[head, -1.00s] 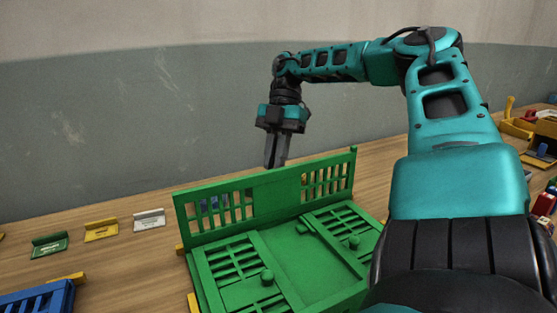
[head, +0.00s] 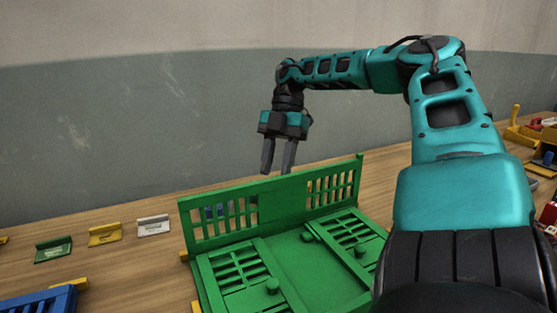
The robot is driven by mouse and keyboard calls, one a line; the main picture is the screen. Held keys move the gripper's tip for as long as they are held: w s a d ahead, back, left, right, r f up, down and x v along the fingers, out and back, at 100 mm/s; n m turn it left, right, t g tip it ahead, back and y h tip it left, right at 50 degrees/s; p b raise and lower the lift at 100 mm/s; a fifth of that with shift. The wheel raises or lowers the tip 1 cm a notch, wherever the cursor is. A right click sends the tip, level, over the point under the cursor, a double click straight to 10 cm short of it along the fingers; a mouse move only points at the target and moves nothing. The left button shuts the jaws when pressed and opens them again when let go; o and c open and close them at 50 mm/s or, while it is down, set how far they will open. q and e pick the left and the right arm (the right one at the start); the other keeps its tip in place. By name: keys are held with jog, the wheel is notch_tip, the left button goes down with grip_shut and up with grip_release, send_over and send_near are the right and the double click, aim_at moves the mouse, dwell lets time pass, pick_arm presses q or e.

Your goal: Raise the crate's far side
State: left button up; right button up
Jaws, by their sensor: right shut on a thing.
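The green crate (head: 320,272) stands on the wooden table in the lower middle of the head view. Its far side (head: 279,203) is a tall upright wall with slotted windows at both ends. My right gripper (head: 277,172) points down at the middle of that wall's top edge. Its two fingers stand a little apart, shut on the crate. The tips end at the edge, and the exact contact is hidden. My left gripper is not in view.
Small green (head: 53,250), yellow (head: 104,235) and white (head: 153,226) holders stand on the table at left. A blue crate (head: 40,301) is at the lower left corner. A yellow thing (head: 516,130) and red things are at the right. A grey wall rises behind.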

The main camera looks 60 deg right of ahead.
pick_arm(q)
jog(key=p, duration=0.1)
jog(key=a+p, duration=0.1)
jog(key=p, duration=0.1)
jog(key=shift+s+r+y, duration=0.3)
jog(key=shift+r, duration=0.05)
pick_arm(e)
jog(key=v, duration=1.3)
jog(key=shift+d, duration=0.1)
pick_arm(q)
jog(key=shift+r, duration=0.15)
pick_arm(e)
jog(key=shift+f, duration=0.1)
